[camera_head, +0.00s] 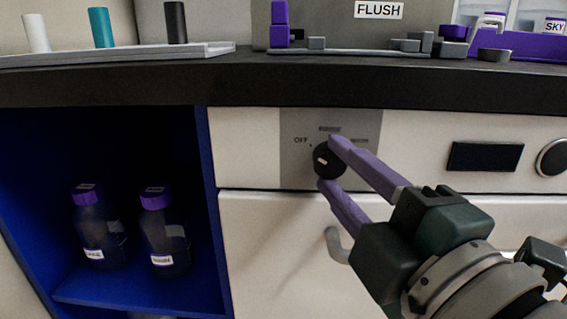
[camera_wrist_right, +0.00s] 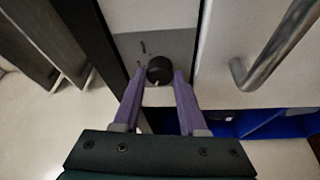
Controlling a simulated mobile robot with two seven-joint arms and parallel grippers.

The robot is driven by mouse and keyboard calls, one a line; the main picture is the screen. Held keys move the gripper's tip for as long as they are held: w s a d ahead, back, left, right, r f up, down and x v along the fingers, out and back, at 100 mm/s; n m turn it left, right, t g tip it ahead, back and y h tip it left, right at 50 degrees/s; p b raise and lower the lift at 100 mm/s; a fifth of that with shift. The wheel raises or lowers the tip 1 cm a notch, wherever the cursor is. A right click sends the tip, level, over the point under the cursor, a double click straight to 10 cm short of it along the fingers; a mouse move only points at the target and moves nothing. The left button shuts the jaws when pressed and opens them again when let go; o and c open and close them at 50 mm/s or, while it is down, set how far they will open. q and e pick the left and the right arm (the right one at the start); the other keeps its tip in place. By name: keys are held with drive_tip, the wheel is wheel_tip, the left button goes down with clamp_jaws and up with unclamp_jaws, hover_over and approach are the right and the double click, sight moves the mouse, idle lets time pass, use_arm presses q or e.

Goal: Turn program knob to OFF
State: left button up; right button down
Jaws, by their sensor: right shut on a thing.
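The program knob (camera_head: 325,161) is a round black knob with a small pale mark on its left side. It sits on a grey panel (camera_head: 295,172) on the cabinet front, with the word OFF (camera_head: 301,140) printed to its upper left. My right gripper (camera_head: 329,163) is shut on the knob, one purple finger above it and one below. In the right wrist view the knob (camera_wrist_right: 159,70) shows between the tips of the two fingers (camera_wrist_right: 158,78). My left gripper is not in view.
A dark counter edge (camera_head: 270,80) runs above the panel. A blue open shelf (camera_head: 130,290) with purple-capped bottles (camera_head: 165,235) is at the left. A metal handle (camera_head: 335,243) is just below the knob. A black display (camera_head: 485,157) is at the right.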

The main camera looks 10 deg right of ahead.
drive_tip(key=shift+c, duration=2.2)
unclamp_jaws()
drive_tip(key=s+d+b, duration=0.1)
drive_tip(key=s+b, duration=0.1)
drive_tip(key=s, duration=0.8)
drive_tip(key=shift+f+b, duration=0.3)
drive_tip(key=shift+b, duration=0.05)
